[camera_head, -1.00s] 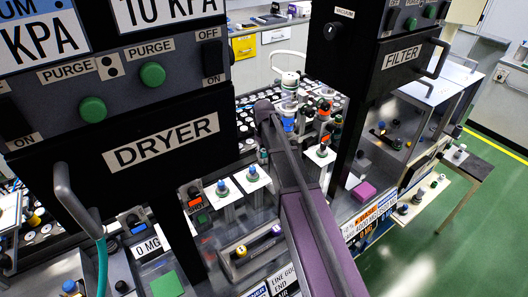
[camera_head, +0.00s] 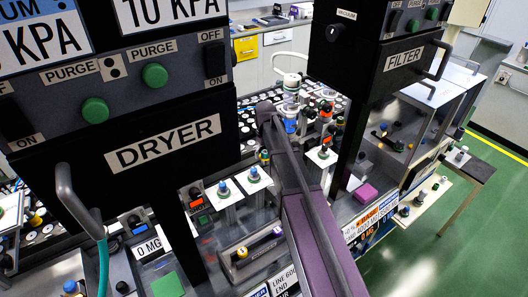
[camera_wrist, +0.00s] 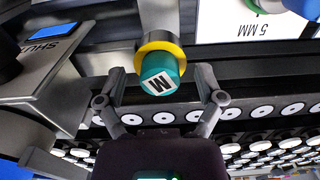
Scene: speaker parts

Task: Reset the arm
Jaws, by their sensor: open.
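My gripper (camera_wrist: 160,98) is open in the wrist view, its two dark fingers spread wide. I see no contact with either finger. In the head view my purple and dark arm (camera_head: 318,235) reaches from the lower right up to the middle of the bench. The fingers cannot be made out clearly there.
The dryer panel (camera_head: 162,143) stands large at the left and the filter panel (camera_head: 404,56) at the right, with my arm between them. Green floor (camera_head: 430,250) is clear at the right.

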